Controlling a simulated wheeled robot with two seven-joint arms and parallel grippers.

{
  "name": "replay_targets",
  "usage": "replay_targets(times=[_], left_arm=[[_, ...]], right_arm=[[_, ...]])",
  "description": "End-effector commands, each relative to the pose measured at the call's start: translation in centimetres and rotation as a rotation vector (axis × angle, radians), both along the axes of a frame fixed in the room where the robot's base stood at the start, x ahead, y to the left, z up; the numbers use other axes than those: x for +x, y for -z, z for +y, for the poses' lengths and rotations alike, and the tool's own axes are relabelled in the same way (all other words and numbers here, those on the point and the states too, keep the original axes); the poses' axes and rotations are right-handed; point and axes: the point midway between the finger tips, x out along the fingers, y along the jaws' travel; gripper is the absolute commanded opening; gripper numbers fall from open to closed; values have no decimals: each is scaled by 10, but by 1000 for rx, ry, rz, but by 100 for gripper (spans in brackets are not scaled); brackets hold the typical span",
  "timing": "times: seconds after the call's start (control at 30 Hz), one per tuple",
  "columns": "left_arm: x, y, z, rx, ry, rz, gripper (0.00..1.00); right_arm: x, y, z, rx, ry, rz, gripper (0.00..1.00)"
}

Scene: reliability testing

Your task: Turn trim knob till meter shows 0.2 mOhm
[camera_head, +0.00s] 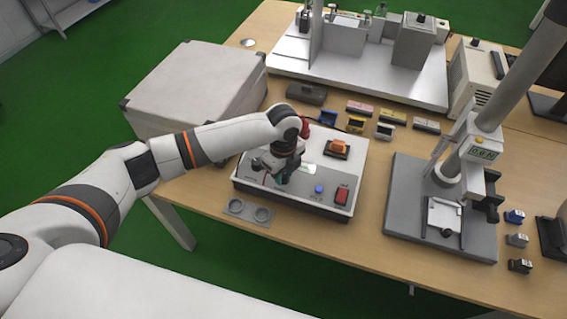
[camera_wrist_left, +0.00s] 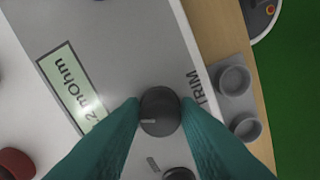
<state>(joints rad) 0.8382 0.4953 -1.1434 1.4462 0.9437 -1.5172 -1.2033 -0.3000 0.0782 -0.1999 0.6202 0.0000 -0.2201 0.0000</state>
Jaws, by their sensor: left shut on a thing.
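The dark trim knob (camera_wrist_left: 160,111) stands beside the printed word TRIM (camera_wrist_left: 197,87) on the light meter box (camera_head: 352,170). My left gripper (camera_wrist_left: 161,115) has its teal fingers closed on both sides of the knob. In the head view my left gripper (camera_head: 281,178) points down at the left part of the box, and it hides the knob. The pale green meter display (camera_wrist_left: 72,82) reads "2 mOhm"; its leading characters are covered by a finger and glare. A light line on the knob points left in the wrist view. My right gripper is not in view.
The box also carries a blue button (camera_head: 319,188), a red switch (camera_head: 342,194) and an orange part in a socket (camera_head: 338,147). A grey two-hole holder (camera_head: 248,212) lies at the table's front edge. A press stand (camera_head: 400,220) stands to the right.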

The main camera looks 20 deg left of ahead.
Motion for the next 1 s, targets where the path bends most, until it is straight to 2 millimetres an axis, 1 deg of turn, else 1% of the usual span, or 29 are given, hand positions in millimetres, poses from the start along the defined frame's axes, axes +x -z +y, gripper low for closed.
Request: replay_targets(times=[0.03, 0.4, 0.7, 1.0], left_arm=[[-1, -7, -1, -1, -45, 3, 6], [0, -6, -1, -1, -397, 2, 6], [0, -5, -1, 0, -672, 1, 6], [0, -3, 0, 0, -879, 0, 6]], right_arm=[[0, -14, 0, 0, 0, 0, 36], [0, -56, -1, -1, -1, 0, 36], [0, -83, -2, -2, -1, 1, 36], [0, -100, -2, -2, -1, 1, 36]])
